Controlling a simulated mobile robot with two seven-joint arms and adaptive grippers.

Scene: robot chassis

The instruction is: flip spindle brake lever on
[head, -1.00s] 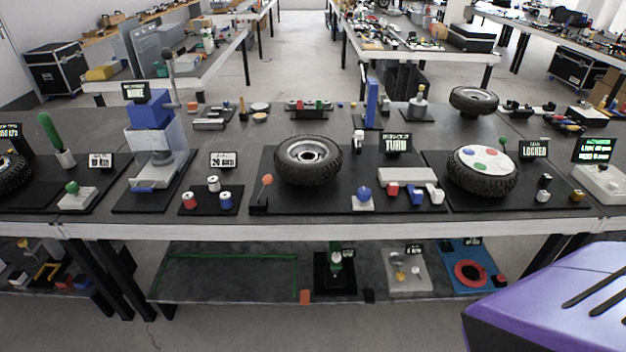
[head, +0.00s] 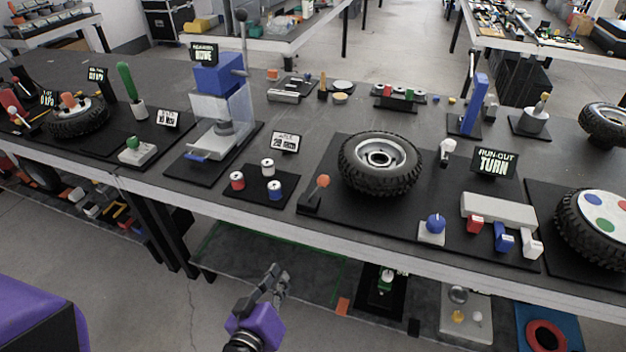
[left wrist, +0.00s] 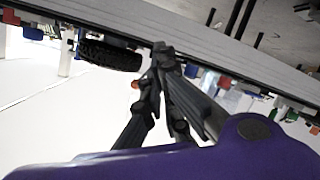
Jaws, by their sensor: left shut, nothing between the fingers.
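A short lever with an orange ball knob (head: 323,181) leans on a small black base at the front-left corner of a black mat. It stands beside a wheel with a black tyre (head: 381,163) and a "RUN-OUT TURN" sign (head: 493,162); I take it as the spindle brake lever. My left gripper (head: 278,277) is shut and empty, below and in front of the table edge, apart from the lever. In the left wrist view its dark fingers (left wrist: 161,52) are together, with the tyre (left wrist: 108,53) beyond. My right gripper is not in view.
The table's pale front edge (head: 260,221) lies between my left gripper and the lever. Three small cans on a black mat (head: 256,198) sit left of the lever. A blue knob (head: 435,222) and red, blue and white blocks lie right. A lower shelf (head: 315,262) runs beneath.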

